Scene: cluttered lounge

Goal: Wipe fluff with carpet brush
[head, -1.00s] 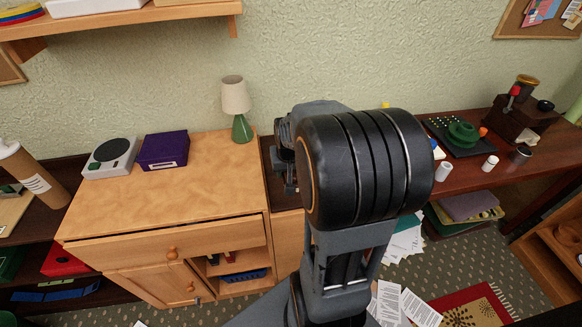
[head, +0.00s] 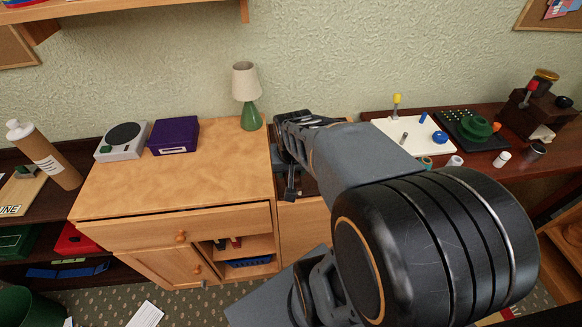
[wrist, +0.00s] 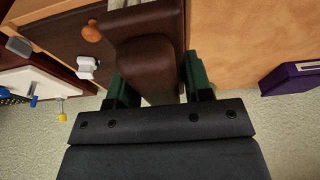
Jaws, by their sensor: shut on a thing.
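My gripper (wrist: 152,88) shows in the wrist view with its green fingers on either side of a dark brown, smooth, rounded piece. It is shut on this piece, which looks like the body or handle of the carpet brush (wrist: 150,60). No bristles show. In the head view my arm hides most of the gripper and the brush, between the light wooden cabinet and the dark desk. I cannot make out any fluff in either view.
The light wooden cabinet (head: 150,195) carries a lamp (head: 246,95), a purple box (head: 174,136) and a grey device (head: 121,141). The dark desk at the right holds a white pegged board (head: 415,135) and a green-disc device (head: 475,128). The cabinet's front top is clear.

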